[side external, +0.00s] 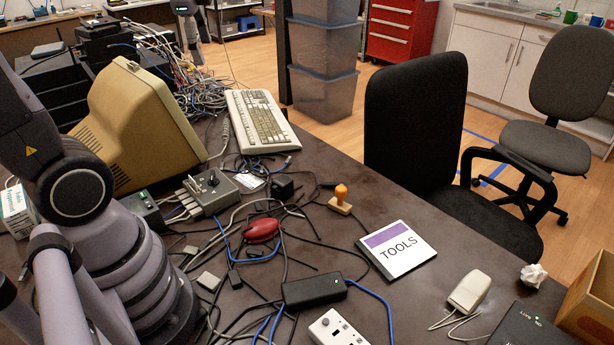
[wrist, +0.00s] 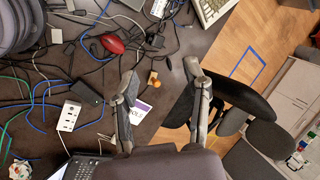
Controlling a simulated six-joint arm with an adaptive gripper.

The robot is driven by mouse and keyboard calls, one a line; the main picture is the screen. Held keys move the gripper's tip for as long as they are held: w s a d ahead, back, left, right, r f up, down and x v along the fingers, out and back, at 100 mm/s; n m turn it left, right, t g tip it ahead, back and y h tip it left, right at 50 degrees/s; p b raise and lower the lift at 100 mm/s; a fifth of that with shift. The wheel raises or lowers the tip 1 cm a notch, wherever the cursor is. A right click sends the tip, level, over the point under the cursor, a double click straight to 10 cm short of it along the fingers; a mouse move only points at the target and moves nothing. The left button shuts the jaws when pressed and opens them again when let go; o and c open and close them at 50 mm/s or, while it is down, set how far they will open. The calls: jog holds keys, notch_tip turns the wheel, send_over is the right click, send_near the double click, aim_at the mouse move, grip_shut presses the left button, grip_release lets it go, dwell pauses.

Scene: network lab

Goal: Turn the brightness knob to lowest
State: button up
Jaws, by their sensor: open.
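A beige CRT monitor (side external: 135,125) stands on the far left of the desk in the side view, its screen side turned away and hidden. A small grey box (side external: 213,187) with a dark knob or switch on top sits beside it. A white box (side external: 338,330) with a round grey knob and sockets lies at the front edge of the side view; it also shows in the wrist view (wrist: 69,116). I cannot tell which control is the brightness knob. My gripper (wrist: 161,80) is open and empty, its fingers wide apart above the desk. It is not visible in the side view.
Loose cables, a red mouse (side external: 261,230), a black adapter (side external: 314,290) and an orange-handled stamp (side external: 341,198) clutter the desk. A TOOLS booklet (side external: 398,248), a keyboard (side external: 260,120) and a pale mouse (side external: 469,290) lie there too. A black chair (side external: 415,125) stands against the far edge.

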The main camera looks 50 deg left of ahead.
jog(key=w+a+f+m+g+y, duration=0.2)
jog(key=w+a+f+m, duration=0.3)
jog(key=a, duration=0.3)
jog(key=w+a+f+m+g+y, duration=0.1)
jog(key=w+a+f+m+g, duration=0.1)
jog(key=w+a+f+m, duration=0.5)
jog(key=s+a+f+m, duration=0.1)
jog(key=a+f+m, duration=0.3)
jog(key=a+f, duration=0.3)
jog(key=s+a+f+m+g+y, duration=0.1)
jog(key=s+a+f+m, duration=0.1)
jog(key=a+f, duration=0.6)
jog(key=s+a+f+m+g, duration=0.1)
jog(key=s+a+f+m, duration=0.1)
jog(key=a+f+m, duration=0.3)
jog(key=shift+a+f+m+y, duration=0.1)
jog(key=shift+a+f, duration=0.5)
jog(key=shift+a, duration=0.35)
jog(key=shift+a+f+m+y, duration=0.1)
jog(key=shift+a+f, duration=0.45)
jog(key=shift+a, duration=0.4)
jog(key=shift+a+f+m+y, duration=0.1)
jog(key=shift+a+f, duration=0.5)
jog(key=shift+a, duration=0.35)
grip_shut()
